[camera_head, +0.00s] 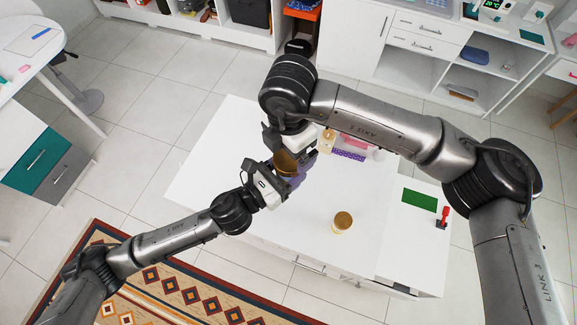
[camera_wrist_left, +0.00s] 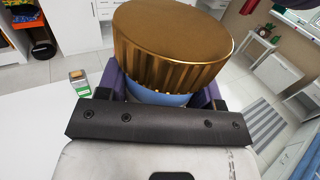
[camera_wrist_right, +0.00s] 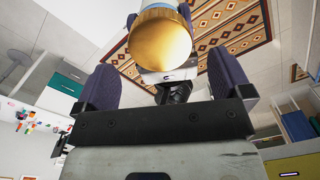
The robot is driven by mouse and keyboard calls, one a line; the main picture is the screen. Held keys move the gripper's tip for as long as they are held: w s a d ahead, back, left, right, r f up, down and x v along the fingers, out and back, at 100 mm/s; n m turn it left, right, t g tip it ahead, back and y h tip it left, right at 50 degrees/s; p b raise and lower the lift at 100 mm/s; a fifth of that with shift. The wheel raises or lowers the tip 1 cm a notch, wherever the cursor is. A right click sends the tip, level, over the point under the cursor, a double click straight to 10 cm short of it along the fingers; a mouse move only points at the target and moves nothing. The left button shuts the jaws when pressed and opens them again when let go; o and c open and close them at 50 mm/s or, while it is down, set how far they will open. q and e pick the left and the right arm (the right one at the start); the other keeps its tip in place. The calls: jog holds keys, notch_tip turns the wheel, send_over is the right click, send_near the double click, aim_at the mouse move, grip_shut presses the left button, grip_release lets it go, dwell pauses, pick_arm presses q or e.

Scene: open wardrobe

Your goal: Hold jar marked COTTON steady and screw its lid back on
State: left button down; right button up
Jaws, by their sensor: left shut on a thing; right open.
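My left gripper (camera_head: 283,178) is shut on a jar with a light blue body (camera_wrist_left: 160,97), seen in the left wrist view. A wide ribbed gold lid (camera_wrist_left: 172,40) sits at the top of this jar; how far it is threaded cannot be told. In the head view the lid (camera_head: 285,162) shows between my two grippers. My right gripper (camera_wrist_right: 165,65) is open, its purple fingers on either side of the lid (camera_wrist_right: 160,40) in the right wrist view. No COTTON marking is readable.
Another gold-lidded jar (camera_head: 342,222) stands on the white table (camera_head: 225,140). A small gold-topped container (camera_head: 328,136) and a purple item (camera_head: 349,155) lie beyond the grippers. A green pad (camera_head: 419,200) and red-handled object (camera_head: 444,216) are at right. The table's left part is clear.

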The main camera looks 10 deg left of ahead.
jog(key=shift+t, duration=0.6)
jog(key=r, duration=0.1)
jog(key=w+r, duration=0.1)
jog(key=r, duration=0.1)
jog(key=shift+w+d+r, duration=0.2)
jog(key=shift+d+r, duration=0.05)
jog(key=shift+r, duration=0.15)
jog(key=shift+r+n, duration=0.1)
jog(key=shift+n, duration=0.5)
jog(key=n, duration=0.6)
jog(key=shift+s, duration=0.25)
jog(key=n, duration=0.5)
jog(key=shift+s+n+g, duration=0.15)
jog(key=shift+n+g, duration=0.25)
jog(key=n, duration=0.5)
jog(key=shift+s+f+n, duration=0.1)
jog(key=shift+f+n, duration=0.15)
jog(key=shift+n, duration=0.15)
jog(key=n, duration=0.6)
jog(key=shift+s+a, duration=0.1)
jog(key=n, duration=0.7)
jog(key=shift+s+a+n, duration=0.1)
jog(key=shift+n, duration=0.2)
jog(key=n, duration=0.9)
jog(key=shift+f, duration=0.15)
